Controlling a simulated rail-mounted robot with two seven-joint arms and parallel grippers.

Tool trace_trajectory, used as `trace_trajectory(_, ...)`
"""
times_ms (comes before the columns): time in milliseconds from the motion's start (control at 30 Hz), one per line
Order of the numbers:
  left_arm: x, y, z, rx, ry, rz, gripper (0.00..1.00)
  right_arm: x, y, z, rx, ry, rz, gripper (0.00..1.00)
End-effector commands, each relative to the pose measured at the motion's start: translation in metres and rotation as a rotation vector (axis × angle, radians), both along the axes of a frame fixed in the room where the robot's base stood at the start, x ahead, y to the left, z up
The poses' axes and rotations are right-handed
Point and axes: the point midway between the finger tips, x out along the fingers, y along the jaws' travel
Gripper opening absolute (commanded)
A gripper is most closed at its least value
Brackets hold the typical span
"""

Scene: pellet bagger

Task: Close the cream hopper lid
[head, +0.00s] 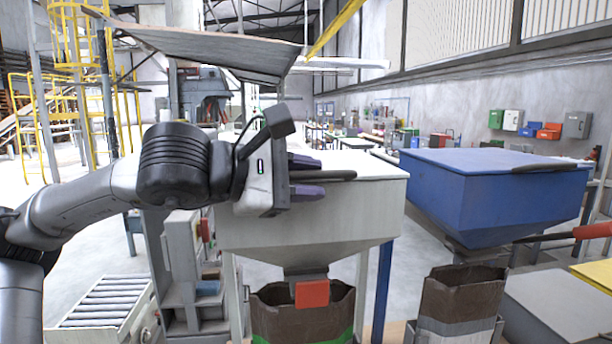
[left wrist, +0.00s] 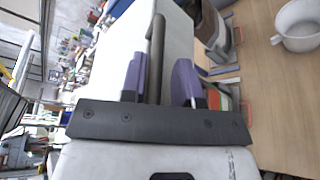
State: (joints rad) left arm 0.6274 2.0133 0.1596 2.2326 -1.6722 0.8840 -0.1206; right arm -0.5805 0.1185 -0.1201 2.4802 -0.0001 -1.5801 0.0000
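The cream hopper (head: 300,228) stands in the middle of the head view, with a flat cream lid (head: 375,165) on top that looks level. A dark bar handle (head: 340,175) runs along the lid's near edge. My left gripper (head: 306,177) is at this handle, its purple fingers one above and one below the bar. In the left wrist view the bar (left wrist: 157,60) passes between the two fingers (left wrist: 160,82), with a gap visible on the right side, so the gripper looks open around it. My right gripper is out of view.
A blue hopper (head: 490,200) with its own lid stands to the right. Brown bags (head: 300,312) and (head: 462,295) stand below. A roller conveyor (head: 105,300) is at lower left. A large tilted panel (head: 200,48) hangs above. A pale pot (left wrist: 300,25) shows in the wrist view.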

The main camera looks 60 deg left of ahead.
Motion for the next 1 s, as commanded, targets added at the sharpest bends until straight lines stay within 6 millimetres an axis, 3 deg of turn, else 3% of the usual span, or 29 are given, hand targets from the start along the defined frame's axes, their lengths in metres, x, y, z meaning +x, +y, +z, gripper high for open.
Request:
trace_trajectory(100, 0.000, 0.000, 0.000, 0.001, 0.000, 0.000, 0.38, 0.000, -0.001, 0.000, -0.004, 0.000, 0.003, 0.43)
trace_trajectory(567, -0.005, 0.000, 0.004, 0.004, -0.009, -0.001, 0.38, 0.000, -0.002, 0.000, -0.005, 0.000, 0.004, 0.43)
trace_trajectory(767, -0.026, 0.000, 0.009, 0.002, -0.012, -0.003, 0.38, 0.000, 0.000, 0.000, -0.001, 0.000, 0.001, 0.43)
trace_trajectory(1000, -0.066, 0.000, 0.017, 0.000, -0.012, -0.002, 0.38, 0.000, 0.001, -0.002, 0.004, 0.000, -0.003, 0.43)
